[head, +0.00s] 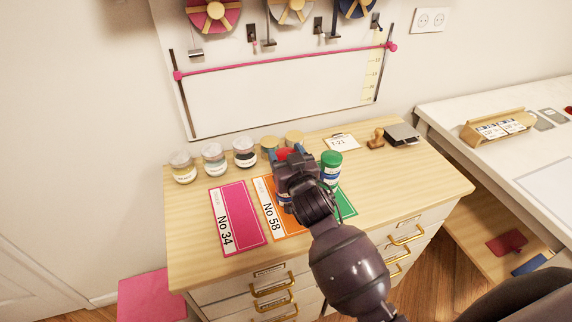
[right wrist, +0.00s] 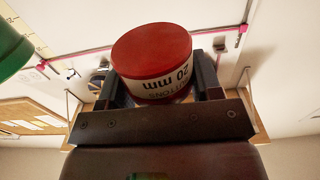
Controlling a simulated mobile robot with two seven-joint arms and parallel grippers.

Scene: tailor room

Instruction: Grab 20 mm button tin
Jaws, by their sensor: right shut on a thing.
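The 20 mm button tin (right wrist: 155,55) has a red lid and a white label reading "20 mm" and "BUTTONS", upside down in the right wrist view. My right gripper (right wrist: 160,90) is shut on it, with one finger on each side. In the head view the right gripper (head: 290,165) is over the middle of the wooden cabinet top. Only a bit of the red lid (head: 284,153) shows there, the rest hidden behind the gripper. I cannot tell whether the tin touches the surface. My left gripper is not in view.
A green tin (head: 331,166) stands close to the right of my gripper. Pink (head: 237,215) and orange (head: 268,190) cards lie in front.

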